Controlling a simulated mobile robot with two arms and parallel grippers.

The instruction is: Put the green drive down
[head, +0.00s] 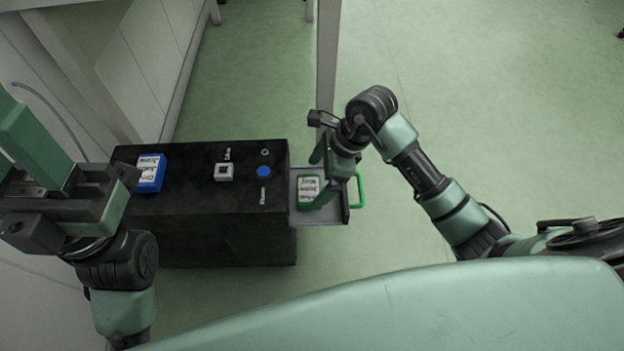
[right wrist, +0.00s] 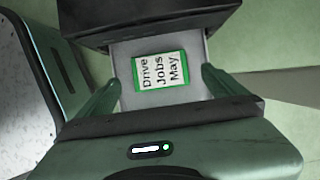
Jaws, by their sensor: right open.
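The green drive (head: 308,190), with a white label reading "Drive Jobs May", lies label up in a shallow grey drawer (head: 332,214) pulled out of a black cabinet. It also shows in the right wrist view (right wrist: 160,71). My right gripper (head: 322,177) is open over the drawer. In the right wrist view its two green fingers stand on either side of the drive, with a gap on each side. My left gripper (head: 65,180) is at the far left, away from the drive; its opening is unclear.
On the black cabinet top (head: 195,187) are a blue drive (head: 151,173), a small grey square piece (head: 223,172), a blue round cap (head: 263,172) and small label strips. The drawer has a green handle (head: 358,190). A pale table leg (head: 327,70) stands behind my right gripper.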

